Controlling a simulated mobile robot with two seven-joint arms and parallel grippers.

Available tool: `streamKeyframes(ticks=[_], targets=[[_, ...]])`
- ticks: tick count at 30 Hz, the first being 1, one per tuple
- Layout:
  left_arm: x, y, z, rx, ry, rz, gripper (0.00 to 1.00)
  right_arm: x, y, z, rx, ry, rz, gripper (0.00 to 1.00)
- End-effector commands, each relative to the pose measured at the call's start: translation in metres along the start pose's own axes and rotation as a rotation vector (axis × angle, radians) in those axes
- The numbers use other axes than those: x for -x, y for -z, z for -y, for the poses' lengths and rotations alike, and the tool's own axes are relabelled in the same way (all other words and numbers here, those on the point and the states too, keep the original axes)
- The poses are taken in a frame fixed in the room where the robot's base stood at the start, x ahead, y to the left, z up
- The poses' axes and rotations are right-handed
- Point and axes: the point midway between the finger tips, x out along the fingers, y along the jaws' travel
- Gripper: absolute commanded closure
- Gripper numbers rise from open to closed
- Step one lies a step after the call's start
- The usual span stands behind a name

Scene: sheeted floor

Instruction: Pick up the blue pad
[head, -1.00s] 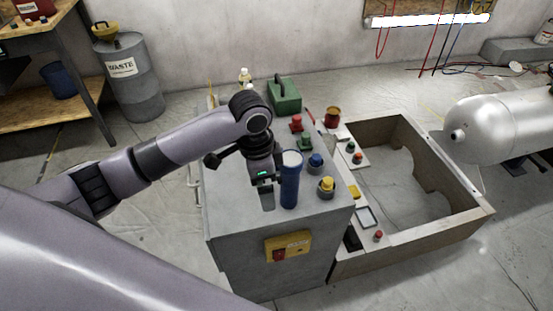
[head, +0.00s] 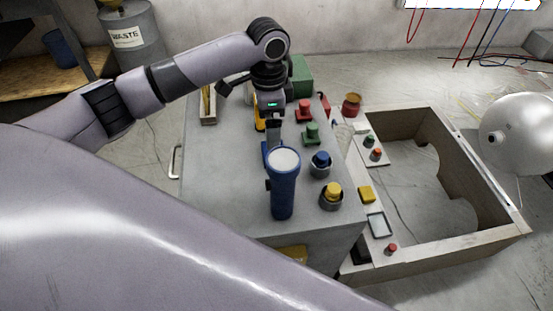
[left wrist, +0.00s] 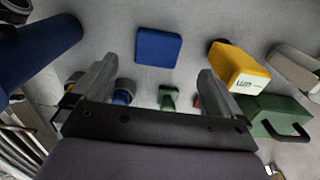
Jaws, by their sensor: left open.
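The blue pad (left wrist: 158,47) lies flat on the grey cabinet top in the left wrist view, beyond and between the fingertips. In the head view only a small blue piece of the pad (head: 266,152) shows, mostly hidden behind my gripper and the blue flashlight. My left gripper (left wrist: 157,70) is open and empty, with its two fingers apart. In the head view the left gripper (head: 277,132) points down over the cabinet top, behind the flashlight. My right gripper does not show.
The upright blue flashlight (head: 284,185) stands close in front of the gripper. Red, green, blue and yellow buttons (head: 321,160) line the right. A yellow item (left wrist: 238,68) and a green case (left wrist: 280,122) stand nearby. A wooden box frame (head: 480,225) adjoins the cabinet (head: 225,190).

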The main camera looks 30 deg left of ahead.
Motion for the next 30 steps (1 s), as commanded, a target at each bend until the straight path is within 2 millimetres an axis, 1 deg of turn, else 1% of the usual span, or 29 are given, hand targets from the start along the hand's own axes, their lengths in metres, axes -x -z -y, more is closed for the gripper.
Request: streamKeyframes(ticks=[1,2,10,15,18,21,27,28,29,30], targets=[[-0.006,0.0,0.0,0.0,0.001,0.0,0.0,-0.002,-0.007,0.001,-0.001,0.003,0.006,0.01],[-0.008,0.0,0.0,0.0,0.0,0.0,0.0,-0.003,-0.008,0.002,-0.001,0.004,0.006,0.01],[-0.034,0.002,-0.002,0.0,-0.002,0.001,0.0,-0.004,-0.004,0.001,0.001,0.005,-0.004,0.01],[-0.061,0.007,-0.004,0.0,-0.001,0.002,0.0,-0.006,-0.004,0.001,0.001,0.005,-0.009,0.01],[-0.072,0.007,-0.004,0.001,0.0,0.001,0.0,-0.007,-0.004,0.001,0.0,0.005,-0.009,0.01],[-0.077,0.007,-0.004,0.0,0.001,0.001,0.0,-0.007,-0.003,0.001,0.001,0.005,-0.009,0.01],[-0.077,0.007,-0.004,0.0,0.001,0.0,0.0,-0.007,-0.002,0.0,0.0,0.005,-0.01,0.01],[-0.077,0.007,-0.004,0.0,0.001,0.0,0.06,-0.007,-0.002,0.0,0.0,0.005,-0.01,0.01],[-0.077,0.007,-0.004,0.0,0.001,0.0,0.16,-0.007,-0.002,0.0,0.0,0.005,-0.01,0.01],[-0.077,0.007,-0.004,0.0,0.001,0.0,0.29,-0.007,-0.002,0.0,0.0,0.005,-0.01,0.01]])
